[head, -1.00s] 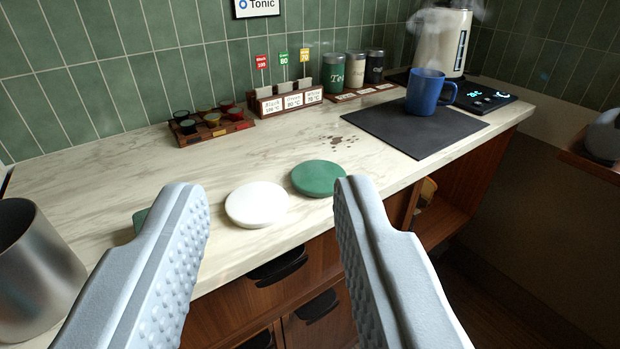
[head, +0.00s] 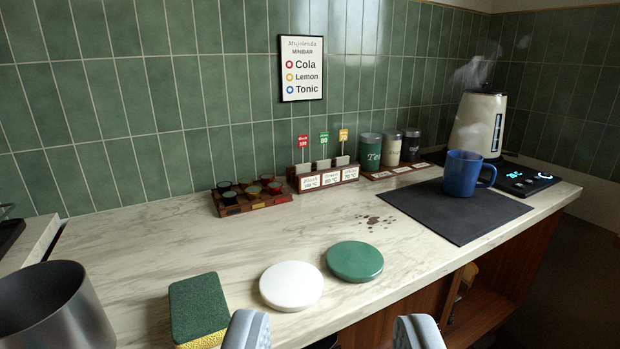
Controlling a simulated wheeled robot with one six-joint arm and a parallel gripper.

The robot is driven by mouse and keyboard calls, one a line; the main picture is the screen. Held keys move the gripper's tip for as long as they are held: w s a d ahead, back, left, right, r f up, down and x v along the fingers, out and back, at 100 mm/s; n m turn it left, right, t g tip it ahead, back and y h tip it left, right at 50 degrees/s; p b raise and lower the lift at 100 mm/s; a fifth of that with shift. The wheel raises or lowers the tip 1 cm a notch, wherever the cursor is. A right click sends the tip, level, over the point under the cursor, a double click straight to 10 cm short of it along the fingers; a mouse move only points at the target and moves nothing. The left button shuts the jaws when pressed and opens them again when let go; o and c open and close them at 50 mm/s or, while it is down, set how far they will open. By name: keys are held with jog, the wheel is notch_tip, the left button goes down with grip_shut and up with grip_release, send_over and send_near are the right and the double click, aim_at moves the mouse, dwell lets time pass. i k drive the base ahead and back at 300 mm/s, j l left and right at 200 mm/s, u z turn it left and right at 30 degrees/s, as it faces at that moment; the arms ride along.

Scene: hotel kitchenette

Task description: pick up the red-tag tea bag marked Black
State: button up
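The red-tag tea bag (head: 303,142) stands at the left in a wooden holder (head: 328,184) at the back of the counter. Its red tag sticks up on a thin stem, and the label below it appears to read Black with a temperature. A green tag (head: 323,135) and a yellow tag (head: 343,134) stand to its right in the same holder. My gripper (head: 331,330) is at the bottom of the view, with its two fingertips wide apart and nothing between them. It is well in front of the holder and apart from it.
A white disc (head: 291,286), a green disc (head: 355,261), a sponge (head: 198,307) and a metal container (head: 52,308) are near the front. A capsule tray (head: 252,199) is left of the holder. A blue mug (head: 462,174) on a dark mat, canisters (head: 370,152) and a steaming kettle (head: 480,124) stand right.

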aim_at(302, 168)
jog(key=i+l+u, duration=0.85)
jog(key=l+u, duration=0.15)
jog(key=l, duration=0.2)
